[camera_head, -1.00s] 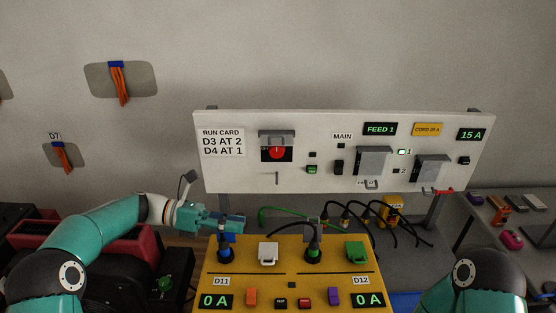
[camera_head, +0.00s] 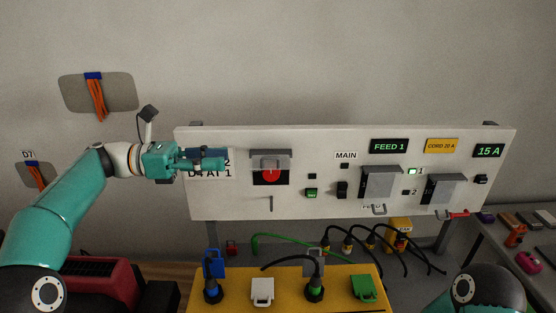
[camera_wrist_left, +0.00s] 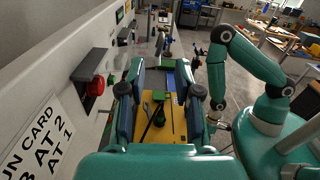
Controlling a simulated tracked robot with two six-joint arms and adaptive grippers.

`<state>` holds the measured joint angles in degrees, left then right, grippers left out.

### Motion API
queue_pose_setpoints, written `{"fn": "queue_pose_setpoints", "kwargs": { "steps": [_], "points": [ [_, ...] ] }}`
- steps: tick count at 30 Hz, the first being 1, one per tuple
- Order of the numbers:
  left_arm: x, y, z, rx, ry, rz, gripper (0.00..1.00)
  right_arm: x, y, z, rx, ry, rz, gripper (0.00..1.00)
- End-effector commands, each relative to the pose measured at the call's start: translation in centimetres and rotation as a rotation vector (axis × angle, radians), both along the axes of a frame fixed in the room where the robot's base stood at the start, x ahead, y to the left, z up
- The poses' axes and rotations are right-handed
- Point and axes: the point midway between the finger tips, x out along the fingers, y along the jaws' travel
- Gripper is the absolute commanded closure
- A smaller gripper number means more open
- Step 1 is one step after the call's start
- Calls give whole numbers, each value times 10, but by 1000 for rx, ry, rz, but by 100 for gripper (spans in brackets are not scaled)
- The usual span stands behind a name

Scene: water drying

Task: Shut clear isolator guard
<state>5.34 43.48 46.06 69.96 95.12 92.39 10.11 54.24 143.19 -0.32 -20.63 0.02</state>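The isolator is a red rotary knob (camera_head: 271,175) on a black plate, on the left half of the white panel (camera_head: 320,200). Its guard (camera_head: 270,155) shows as a grey flap sticking out above the knob, raised, with the knob uncovered. In the left wrist view the red knob (camera_wrist_left: 95,86) and the raised guard (camera_wrist_left: 92,63) are at the left. My left gripper (camera_head: 226,160) is in front of the run card, left of the guard and apart from it. Its fingers (camera_wrist_left: 163,95) are spread with nothing between them. My right arm shows in the wrist view; its gripper is largely hidden.
Two grey covers (camera_head: 381,184) (camera_head: 444,190) stick out on the panel's right half. Below stands a yellow console (camera_head: 335,275) with upright plugs and cables. A side table (camera_head: 490,235) with small items is at the right. The space before the panel's middle is clear.

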Motion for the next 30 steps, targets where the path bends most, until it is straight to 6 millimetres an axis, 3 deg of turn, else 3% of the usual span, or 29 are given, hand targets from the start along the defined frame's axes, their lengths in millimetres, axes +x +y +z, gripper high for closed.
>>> {"fn": "queue_pose_setpoints", "kwargs": {
  "steps": [9,15,21,30],
  "points": [
    [-2,-71,1,2,-1,-3,67,0,0,1,0,-1,0,30],
    [-1,-104,1,1,-1,-1,67,0,0,4,0,-1,0,30],
    [0,-120,0,1,0,1,67,0,0,6,0,-1,0,30],
    [0,-123,0,1,0,1,67,0,0,6,0,-1,0,30]
  ]
}}
